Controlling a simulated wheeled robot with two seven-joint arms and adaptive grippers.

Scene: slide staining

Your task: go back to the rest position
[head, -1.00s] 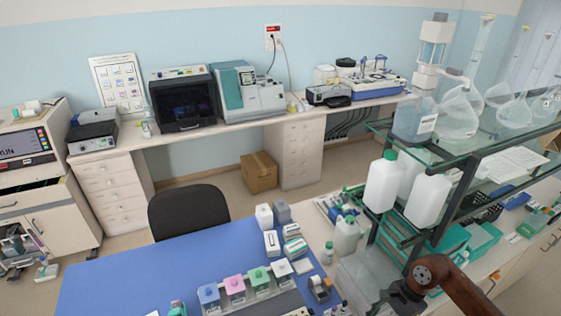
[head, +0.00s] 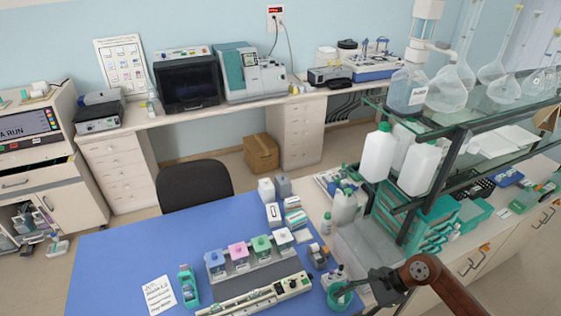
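My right gripper (head: 362,284) is at the bottom right in the head view, its arm coming in from the right. My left gripper is not in view.
A glass shelf (head: 470,122) with bottles and flasks rises at the right, close behind my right arm. A black chair (head: 194,186) stands behind the table. The mat's left side is clear.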

